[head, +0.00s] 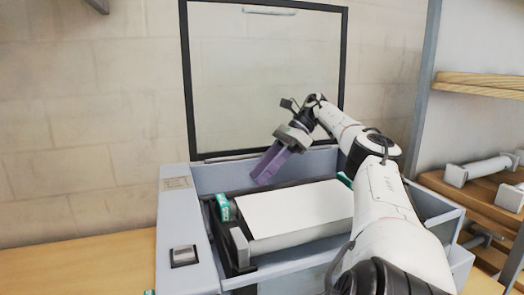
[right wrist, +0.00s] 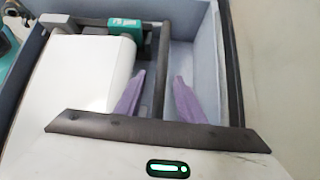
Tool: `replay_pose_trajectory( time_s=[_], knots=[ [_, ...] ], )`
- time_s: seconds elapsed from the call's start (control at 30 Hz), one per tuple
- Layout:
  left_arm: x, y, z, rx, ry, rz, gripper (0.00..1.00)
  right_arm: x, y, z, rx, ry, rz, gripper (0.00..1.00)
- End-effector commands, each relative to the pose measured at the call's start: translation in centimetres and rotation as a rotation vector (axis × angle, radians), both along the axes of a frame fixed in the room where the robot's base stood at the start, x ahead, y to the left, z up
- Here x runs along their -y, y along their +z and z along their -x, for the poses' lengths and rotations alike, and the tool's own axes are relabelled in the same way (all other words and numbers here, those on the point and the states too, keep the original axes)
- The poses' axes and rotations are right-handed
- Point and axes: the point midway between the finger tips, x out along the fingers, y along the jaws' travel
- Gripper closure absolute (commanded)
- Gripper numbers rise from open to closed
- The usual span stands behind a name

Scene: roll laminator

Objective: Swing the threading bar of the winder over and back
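The winder is a grey open-topped box (head: 186,232) holding a wide white roll (head: 295,210) between teal end blocks (head: 223,207). The roll also shows in the right wrist view (right wrist: 85,75). A thin dark bar (right wrist: 163,50), which looks like the threading bar, runs beside the roll on its far side. My right gripper (head: 260,176) points down behind the roll with its purple fingers. In the right wrist view its fingers (right wrist: 159,76) are apart, with the dark bar between them; I cannot tell whether either touches it. My left gripper is out of view.
A clear lid panel in a dark frame (head: 186,80) stands raised behind the box, close to my right gripper. A wooden table (head: 90,265) is bare at the left. Wooden shelves (head: 480,84) with grey-ended rollers (head: 482,170) stand at the right.

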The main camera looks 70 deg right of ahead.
Motion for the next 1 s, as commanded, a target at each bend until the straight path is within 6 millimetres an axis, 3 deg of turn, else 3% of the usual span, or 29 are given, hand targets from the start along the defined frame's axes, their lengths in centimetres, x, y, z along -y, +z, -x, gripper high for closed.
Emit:
replay_pose_trajectory(
  time_s=[0.17,0.7,1.0],
  knots=[
    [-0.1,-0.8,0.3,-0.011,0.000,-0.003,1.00,0.1,0.5,0.2,-0.007,-0.004,0.002,0.64],
    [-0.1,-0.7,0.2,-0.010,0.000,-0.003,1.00,-0.1,4.0,-0.1,-0.003,0.002,0.001,0.64],
    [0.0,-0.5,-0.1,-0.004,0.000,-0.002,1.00,-0.1,4.3,-0.2,0.001,0.005,0.000,0.64]
  ],
)
